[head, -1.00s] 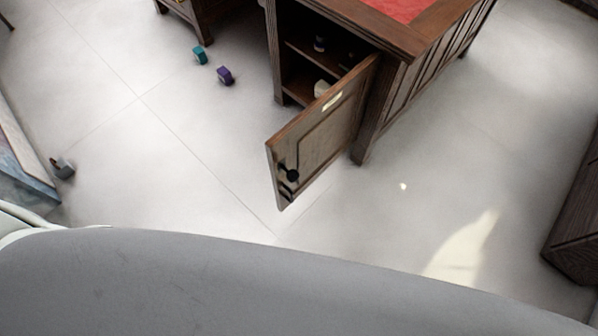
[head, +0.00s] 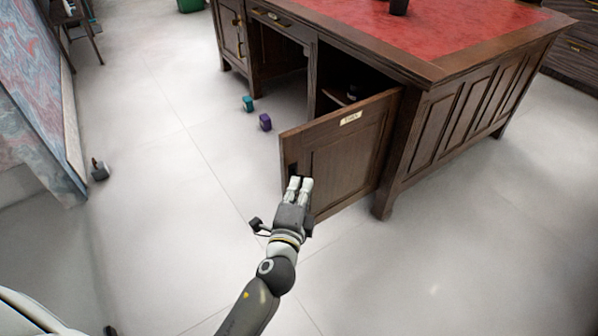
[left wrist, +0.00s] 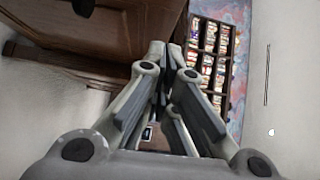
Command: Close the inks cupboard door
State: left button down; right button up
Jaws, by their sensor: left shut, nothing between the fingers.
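The inks cupboard door (head: 347,153) is a brown panelled door with a small pale label (head: 350,118). It stands swung open from the right-hand side of the desk's cupboard opening, and dark shelf space shows behind it. My left gripper (head: 299,185) is shut and empty. In the head view its fingertips overlap the door's free edge, near the dark handle; I cannot tell whether they touch it. In the left wrist view the closed fingers (left wrist: 160,75) point ahead, with brown wood panelling to their left. My right gripper is not in view.
The desk (head: 440,78) has a red leather top (head: 420,35). A teal bottle (head: 248,104) and a purple bottle (head: 265,122) are on the floor left of the door. A small dark object (head: 100,170) lies farther left. The pale floor right of the desk is clear.

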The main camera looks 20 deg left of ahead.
pick_arm(q)
jog(key=r, duration=0.1)
send_near(302, 135)
jog(key=w+d, duration=0.2)
jog(key=d, duration=0.1)
jog(key=shift+w+a, duration=0.6)
jog(key=shift+a, duration=0.25)
jog(key=shift+w+a, duration=0.6)
jog(key=shift+a, duration=0.2)
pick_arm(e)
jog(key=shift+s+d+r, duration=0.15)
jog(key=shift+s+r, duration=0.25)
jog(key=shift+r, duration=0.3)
